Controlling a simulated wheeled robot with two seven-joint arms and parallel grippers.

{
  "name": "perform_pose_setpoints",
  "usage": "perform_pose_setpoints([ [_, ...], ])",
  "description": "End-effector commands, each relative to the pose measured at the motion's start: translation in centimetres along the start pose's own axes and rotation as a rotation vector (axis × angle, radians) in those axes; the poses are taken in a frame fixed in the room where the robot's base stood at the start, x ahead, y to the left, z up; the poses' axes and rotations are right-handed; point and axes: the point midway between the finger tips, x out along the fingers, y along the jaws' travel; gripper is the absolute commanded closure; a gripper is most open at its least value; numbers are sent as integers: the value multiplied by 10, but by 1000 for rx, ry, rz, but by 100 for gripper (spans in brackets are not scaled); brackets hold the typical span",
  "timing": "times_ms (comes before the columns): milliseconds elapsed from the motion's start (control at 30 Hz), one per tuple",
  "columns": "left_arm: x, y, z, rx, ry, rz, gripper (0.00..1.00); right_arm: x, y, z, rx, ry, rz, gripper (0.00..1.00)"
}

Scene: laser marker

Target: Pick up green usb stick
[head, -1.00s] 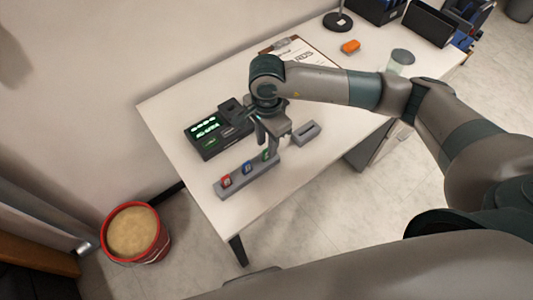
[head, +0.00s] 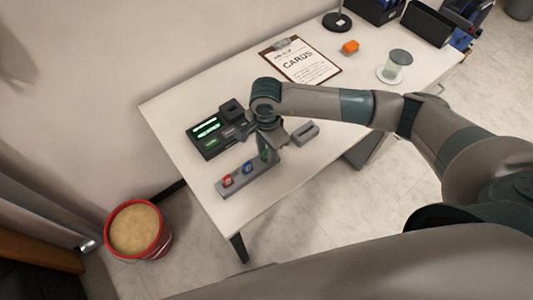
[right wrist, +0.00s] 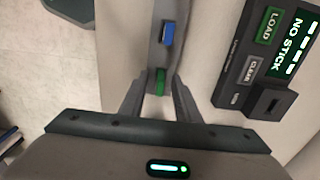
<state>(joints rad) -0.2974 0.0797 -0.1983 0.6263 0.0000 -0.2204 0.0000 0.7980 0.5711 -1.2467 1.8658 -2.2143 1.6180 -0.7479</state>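The green usb stick (head: 265,154) stands in the far-right end of a grey holder (head: 234,189), which also holds a red stick (head: 227,180) and a blue stick (head: 247,168). My right gripper (head: 266,145) is low over the green stick and partly hides it. In the right wrist view, the green stick (right wrist: 160,82) lies between the two parted fingers (right wrist: 157,88), with a gap on each side. The blue stick (right wrist: 168,33) is beyond it. My left gripper is not in view.
The dark laser marker (head: 207,150) sits behind the holder; its screen (right wrist: 291,45) reads "NO STICK". A grey slotted block (head: 305,133) is right of the gripper. A clipboard (head: 322,71), an orange item (head: 350,46) and a jar (head: 398,62) are farther back.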

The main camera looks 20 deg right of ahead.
Motion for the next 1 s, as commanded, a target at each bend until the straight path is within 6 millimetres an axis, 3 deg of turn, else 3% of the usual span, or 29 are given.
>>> perform_pose_setpoints([
  [133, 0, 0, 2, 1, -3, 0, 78, 0, 0, 0, 0, 0, 0, 70],
  [267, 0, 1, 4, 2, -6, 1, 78, 0, 0, 0, 0, 0, 0, 99],
  [300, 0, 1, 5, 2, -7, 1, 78, 0, 0, 0, 0, 0, 0, 100],
  [767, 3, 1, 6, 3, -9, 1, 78, -4, -1, 0, -1, -1, -2, 100],
  [1000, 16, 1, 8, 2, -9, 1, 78, -28, -2, 0, -1, 0, -6, 100],
])
